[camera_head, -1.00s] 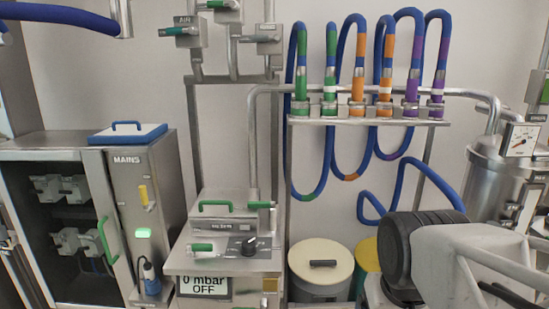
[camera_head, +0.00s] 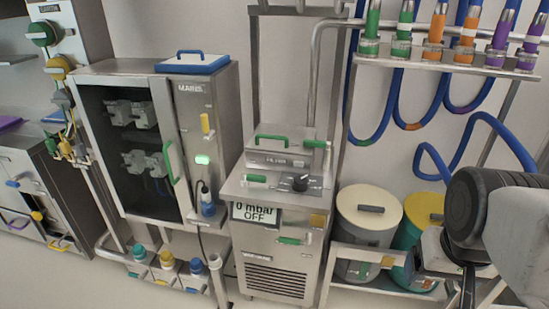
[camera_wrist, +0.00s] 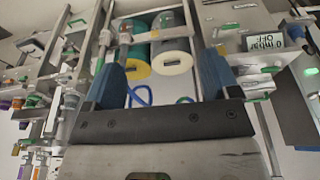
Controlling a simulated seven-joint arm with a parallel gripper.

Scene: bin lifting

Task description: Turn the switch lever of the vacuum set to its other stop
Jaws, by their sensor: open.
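The vacuum set (camera_head: 275,262) is a steel cabinet in the middle of the head view. Its display (camera_head: 255,213) reads "0 mbar OFF". A black switch lever (camera_head: 300,183) sits on a dark plate on its top. In the wrist view the display (camera_wrist: 265,42) appears upside down at the upper right; I cannot make out the lever there. My gripper (camera_wrist: 160,82) is open and empty, its two blue fingers apart. In the head view my arm is at the right edge, well right of the vacuum set, and the fingertips are not clear.
A cream-lidded drum (camera_head: 369,207) and a teal drum (camera_head: 424,222) stand between the vacuum set and my arm. A hose rack (camera_head: 450,62) is above them. The MAINS cabinet (camera_head: 205,140) stands left of the vacuum set. Several small bottles are low in front of it.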

